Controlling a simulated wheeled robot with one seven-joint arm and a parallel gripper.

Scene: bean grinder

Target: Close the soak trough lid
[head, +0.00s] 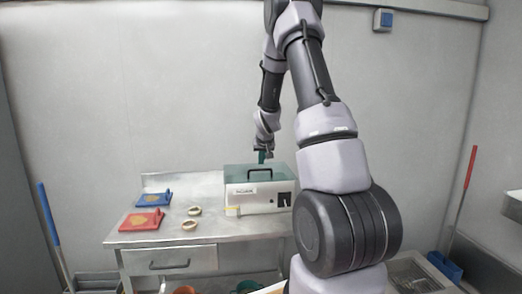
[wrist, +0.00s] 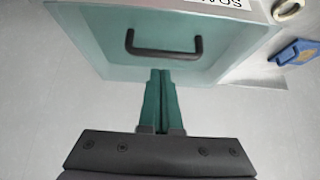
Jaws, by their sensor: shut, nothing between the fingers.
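The soak trough (head: 258,200) is a pale box with a dark label and black panel on its front, on the steel table. Its greenish translucent lid (head: 238,174) has a black bar handle (head: 266,172). The lid (wrist: 92,45) and its handle (wrist: 163,48) also fill the top of the wrist view. I cannot tell the lid's exact angle. My gripper (head: 262,158) is at the trough's far edge. In the wrist view my gripper (wrist: 160,76) has its green fingers together and empty, their tips at the lid's edge near the handle. Contact is unclear.
The steel table (head: 203,210) also holds a red board (head: 142,220), a blue board (head: 154,198) and two pale rings (head: 190,225) left of the trough. A wall stands behind. A blue-handled tool (head: 48,215) leans at left, a red-handled one (head: 470,168) at right.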

